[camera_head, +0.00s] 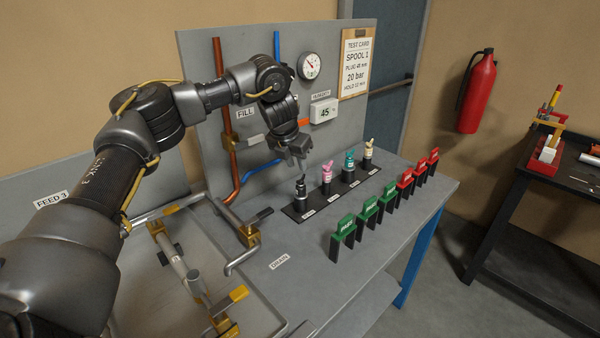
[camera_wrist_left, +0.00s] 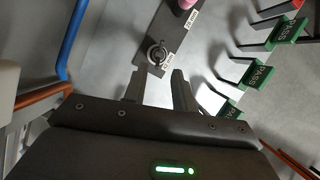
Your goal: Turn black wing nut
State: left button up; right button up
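The black wing nut (camera_head: 300,187) stands upright on a dark strip (camera_head: 343,190) at the left end of a row of coloured wing nuts on the grey bench. It also shows from above in the left wrist view (camera_wrist_left: 157,54), just beyond the fingertips. My left gripper (camera_head: 297,158) hangs above it, pointing down and clear of it. In the left wrist view its two fingers (camera_wrist_left: 158,76) are apart with nothing between them. My right gripper is not in view.
Pink (camera_head: 326,171), teal (camera_head: 349,160) and cream (camera_head: 368,149) wing nuts stand along the strip. Green PASS tags (camera_head: 346,227) and red tags (camera_head: 405,179) line the front. A panel with a gauge (camera_head: 310,66) and pipes rises behind. Metal piping lies at the left.

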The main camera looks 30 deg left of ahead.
aim_at(300, 177)
pick_arm(q)
jog(key=p+x, duration=0.1)
jog(key=x, duration=0.4)
jog(key=shift+w+a+f, duration=0.1)
jog(key=shift+w+f, duration=0.05)
jog(key=shift+f, duration=0.25)
grip_shut()
